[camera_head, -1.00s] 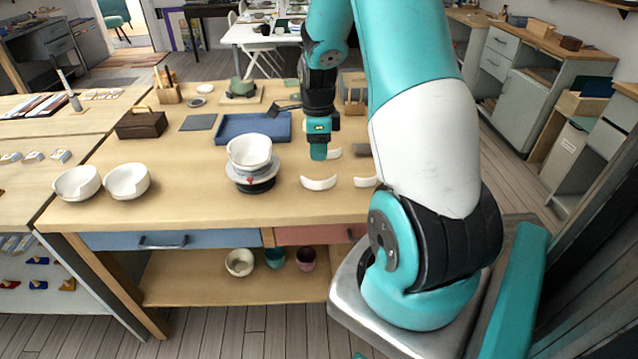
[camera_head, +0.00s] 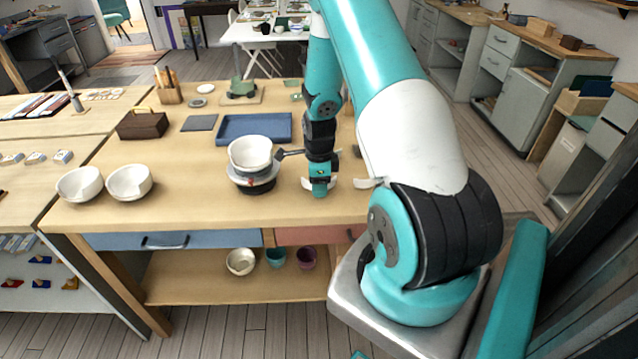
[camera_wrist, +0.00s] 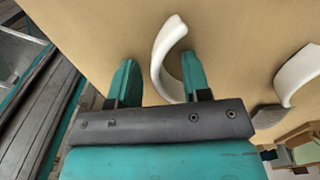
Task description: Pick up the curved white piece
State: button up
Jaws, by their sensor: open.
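The curved white piece (camera_wrist: 166,52) lies on the table between my two fingers in the wrist view, nearer the right finger. In the head view only its ends show, one (camera_head: 306,183) left of my gripper (camera_head: 319,190) and one to the right. My gripper, with teal fingers, points down over the piece. It also shows in the wrist view (camera_wrist: 158,66), open and not closed on anything. I cannot tell whether a finger touches the piece.
A second white piece (camera_head: 368,183) lies to the right; one also shows at the wrist view's right edge (camera_wrist: 300,76). A white bowl (camera_head: 250,152) sits on a round stand left of my gripper. Two white bowls, a blue tray (camera_head: 232,127) and a brown box stand farther left.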

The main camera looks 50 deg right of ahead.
grip_shut()
jog(key=shift+r, duration=0.15)
